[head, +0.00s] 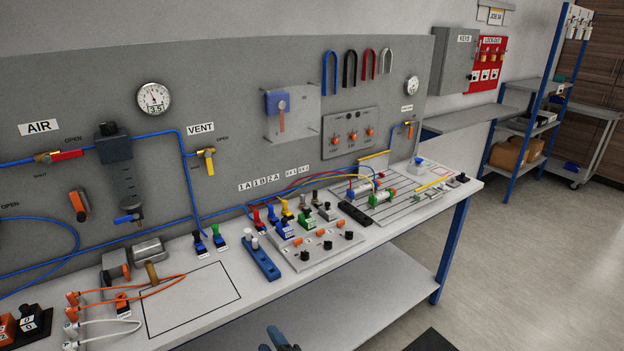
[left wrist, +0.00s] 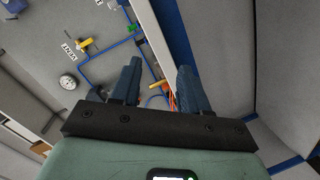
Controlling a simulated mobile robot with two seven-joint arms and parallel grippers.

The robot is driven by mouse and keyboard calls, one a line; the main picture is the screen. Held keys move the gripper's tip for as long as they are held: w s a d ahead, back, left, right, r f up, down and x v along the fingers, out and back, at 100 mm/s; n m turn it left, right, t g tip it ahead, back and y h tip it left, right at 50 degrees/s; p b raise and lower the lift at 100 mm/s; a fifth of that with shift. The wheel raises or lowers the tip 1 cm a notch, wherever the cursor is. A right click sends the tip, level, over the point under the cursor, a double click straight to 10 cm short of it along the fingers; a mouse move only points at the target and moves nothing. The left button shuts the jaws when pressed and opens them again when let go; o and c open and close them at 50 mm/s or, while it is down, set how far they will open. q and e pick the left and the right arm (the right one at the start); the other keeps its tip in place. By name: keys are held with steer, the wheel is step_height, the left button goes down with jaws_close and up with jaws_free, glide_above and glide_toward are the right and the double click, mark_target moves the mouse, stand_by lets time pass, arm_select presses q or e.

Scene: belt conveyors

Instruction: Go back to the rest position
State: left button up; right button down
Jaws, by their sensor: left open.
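My left gripper (head: 279,341) shows only as dark blue fingertips at the bottom edge of the head view, in front of the workbench (head: 205,300) and lower in the picture than its top. In the left wrist view my left gripper (left wrist: 157,75) has its two blue fingers apart, with nothing between them. It is clear of the bench and the panel. The rest of the left arm is hidden in the head view. My right gripper is in neither view.
The grey panel (head: 225,80) behind the bench carries valves, a gauge (head: 154,98) and blue hoses. Connectors, a blue block (head: 261,258) and orange cables (head: 150,285) lie on the bench. A lower shelf (head: 370,295) runs beneath. Floor at the right is open.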

arm_select(q)
steer(key=s+a+f+m+g+h+p, duration=0.15)
steer(key=s+f+m+g+h, duration=0.35)
steer(key=f, duration=0.6)
steer(key=s+a+f+m+g+h, duration=0.2)
steer(key=s+a+f+m, duration=0.15)
steer(key=s+f, duration=0.6)
steer(key=s+d+f+m+g+h, duration=0.1)
steer(key=s+f+m+g+h, duration=0.1)
steer(key=s, duration=0.8)
steer(key=s+d+f+m+g+h+p, duration=0.1)
steer(key=s+f+g, duration=0.4)
steer(key=s, duration=0.6)
steer(key=shift+d+m+g+h, duration=0.3)
steer(key=shift+m+g+h, duration=0.1)
steer(key=shift+m+h, duration=0.55)
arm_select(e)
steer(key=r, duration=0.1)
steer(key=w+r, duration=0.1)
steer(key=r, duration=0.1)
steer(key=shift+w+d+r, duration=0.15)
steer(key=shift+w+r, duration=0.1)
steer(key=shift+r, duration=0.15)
